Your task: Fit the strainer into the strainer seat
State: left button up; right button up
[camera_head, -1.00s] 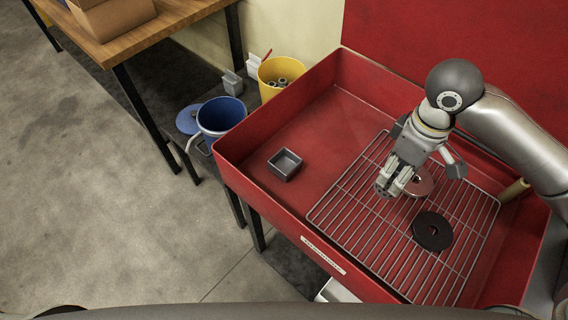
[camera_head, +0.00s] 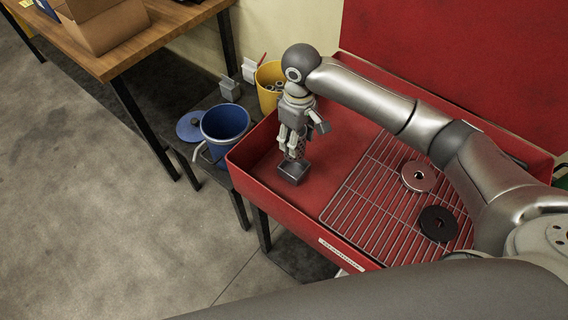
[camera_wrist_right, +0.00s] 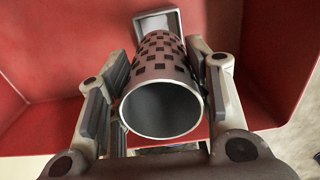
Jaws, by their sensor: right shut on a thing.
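The strainer (camera_wrist_right: 160,70) is a grey metal cylinder with rows of dark square holes. My right gripper (camera_head: 292,143) points down and is shut on its sides. The strainer (camera_head: 298,151) stands roughly upright in the head view, partly hidden by the fingers. The strainer seat (camera_head: 293,173) is a small grey square box on the tray floor, directly below. In the right wrist view the seat (camera_wrist_right: 143,26) shows behind the strainer's far end. I cannot tell whether that end is just above the seat or inside its rim. My left gripper is not in view.
The red tray (camera_head: 335,240) has raised walls close around the seat. A wire rack (camera_head: 372,205) at its right bears a metal disc (camera_head: 418,176) and a black disc (camera_head: 437,224). A blue bucket (camera_head: 225,122) and a yellow bucket (camera_head: 268,98) stand outside the left wall.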

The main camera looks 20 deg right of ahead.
notch_tip(320, 180, down, 5)
jog(key=shift+d+f, duration=0.1)
jog(key=shift+d, duration=0.05)
notch_tip(320, 180, down, 3)
jog(key=shift+s+r+p, duration=0.1)
jog(key=shift+p, duration=0.25)
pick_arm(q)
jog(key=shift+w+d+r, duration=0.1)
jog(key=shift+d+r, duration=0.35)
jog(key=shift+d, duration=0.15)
pick_arm(e)
jog(key=shift+f, duration=0.45)
jog(key=shift+f, duration=0.15)
jog(key=o, duration=1)
jog(key=shift+o, duration=0.2)
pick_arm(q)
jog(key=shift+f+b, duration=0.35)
pick_arm(e)
notch_tip(320, 180, up, 12)
jog(key=shift+r, duration=0.2)
